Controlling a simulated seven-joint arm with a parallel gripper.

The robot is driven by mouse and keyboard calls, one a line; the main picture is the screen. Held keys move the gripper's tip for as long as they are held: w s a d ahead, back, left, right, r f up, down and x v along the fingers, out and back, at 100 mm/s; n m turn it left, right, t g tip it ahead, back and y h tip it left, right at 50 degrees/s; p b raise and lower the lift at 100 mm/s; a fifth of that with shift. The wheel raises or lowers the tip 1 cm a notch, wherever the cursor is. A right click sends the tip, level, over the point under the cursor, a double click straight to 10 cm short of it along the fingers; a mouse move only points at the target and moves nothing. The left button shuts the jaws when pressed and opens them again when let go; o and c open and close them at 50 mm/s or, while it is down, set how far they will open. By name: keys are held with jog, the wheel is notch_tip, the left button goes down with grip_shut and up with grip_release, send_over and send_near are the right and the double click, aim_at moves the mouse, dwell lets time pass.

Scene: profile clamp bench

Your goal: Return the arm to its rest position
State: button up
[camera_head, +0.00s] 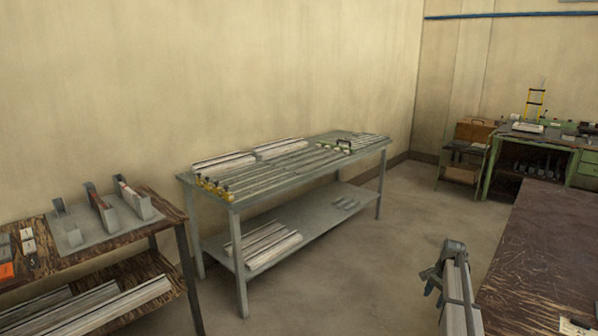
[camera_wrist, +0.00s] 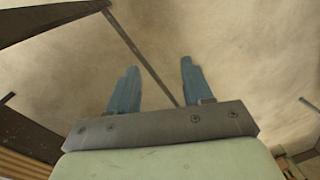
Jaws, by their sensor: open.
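My gripper (camera_wrist: 159,66) shows in the wrist view, with two blue fingers standing well apart on a dark mounting bar. It is open and nothing is between the fingers. A bare, mottled pale brown surface fills the view beyond the fingertips, with a thin dark strip running across it.
A grey metal table (camera_head: 237,206) with profiles stands by the wall. A wooden bench (camera_head: 80,264) with metal holders is at left. Open floor (camera_head: 350,270) lies between.

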jog(key=s+a+f+n+g, duration=0.2)
jog(key=s+a+f+n, duration=0.1)
jog(key=s+a+f, duration=0.9)
jog(key=s+a+f+n+g, duration=0.2)
jog(key=s+a+f+n, duration=0.1)
jog(key=s+a+f, duration=0.95)
jog(key=s+a+f+n+g, duration=0.1)
jog(key=s+a+f+n, duration=0.1)
jog(key=s, duration=0.8)
jog(key=s+a+f+n+g, duration=0.1)
jog(key=s+a+f, duration=0.3)
jog(key=s, duration=0.5)
jog(key=s+a+f+n+g, duration=0.1)
jog(key=s+a+f+n, duration=0.2)
jog(key=s, duration=0.7)
jog(key=shift+s+f+n+g+h, duration=0.2)
jog(key=shift+s+n+g+h, duration=0.15)
jog(key=shift+n, duration=0.25)
